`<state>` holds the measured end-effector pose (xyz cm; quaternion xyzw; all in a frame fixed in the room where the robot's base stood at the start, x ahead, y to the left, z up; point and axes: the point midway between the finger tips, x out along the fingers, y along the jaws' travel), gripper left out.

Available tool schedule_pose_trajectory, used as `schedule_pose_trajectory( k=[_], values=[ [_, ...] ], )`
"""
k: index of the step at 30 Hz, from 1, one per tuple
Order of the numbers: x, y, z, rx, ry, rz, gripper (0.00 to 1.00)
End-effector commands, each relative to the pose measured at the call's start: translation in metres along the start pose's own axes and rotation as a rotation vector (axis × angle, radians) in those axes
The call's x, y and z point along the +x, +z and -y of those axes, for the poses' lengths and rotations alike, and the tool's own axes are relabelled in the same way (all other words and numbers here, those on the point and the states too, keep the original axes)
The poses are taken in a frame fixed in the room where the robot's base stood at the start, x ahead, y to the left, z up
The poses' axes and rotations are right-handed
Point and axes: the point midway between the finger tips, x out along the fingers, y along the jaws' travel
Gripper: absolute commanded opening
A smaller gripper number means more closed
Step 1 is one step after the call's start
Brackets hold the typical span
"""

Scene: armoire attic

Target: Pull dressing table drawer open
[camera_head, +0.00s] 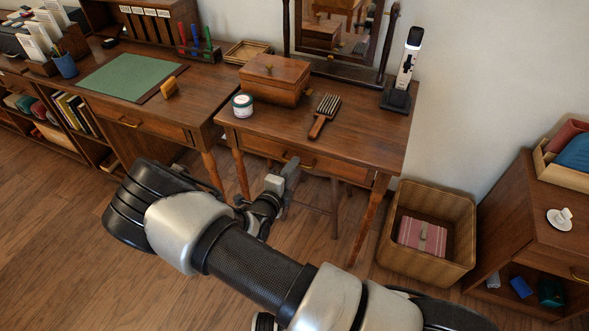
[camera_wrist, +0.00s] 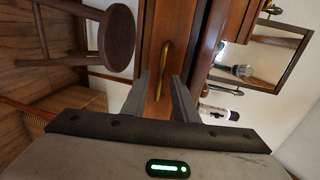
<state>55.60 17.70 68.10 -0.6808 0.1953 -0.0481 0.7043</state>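The wooden dressing table (camera_head: 362,120) stands in the middle of the head view, with its drawer (camera_head: 335,169) in the front below the top. The drawer front (camera_wrist: 180,22) looks flush with the table. Its brass handle (camera_head: 306,165) is partly hidden by my gripper in the head view. My gripper (camera_wrist: 161,80) is open, with one finger on each side of the handle's line. It also shows at the drawer front in the head view (camera_head: 290,170). I cannot tell whether the fingers touch anything.
A round stool (camera_wrist: 117,38) is beside the drawer in the wrist view. A wicker basket (camera_head: 428,262) stands right of the table. A desk (camera_head: 200,90) adjoins it on the left.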

Motion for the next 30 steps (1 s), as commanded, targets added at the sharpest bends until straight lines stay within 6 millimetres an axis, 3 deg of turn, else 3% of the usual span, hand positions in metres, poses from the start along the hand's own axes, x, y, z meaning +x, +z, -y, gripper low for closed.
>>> schedule_pose_trajectory(
  k=[5,14,19,30],
  values=[
    [0.014,0.000,0.000,0.001,0.000,-0.001,0.27],
    [0.017,0.000,0.000,0.000,0.000,0.000,0.27],
    [0.016,0.000,0.000,0.000,0.000,0.000,0.00],
    [0.016,0.000,0.000,0.000,0.000,0.000,0.00]
  ],
)
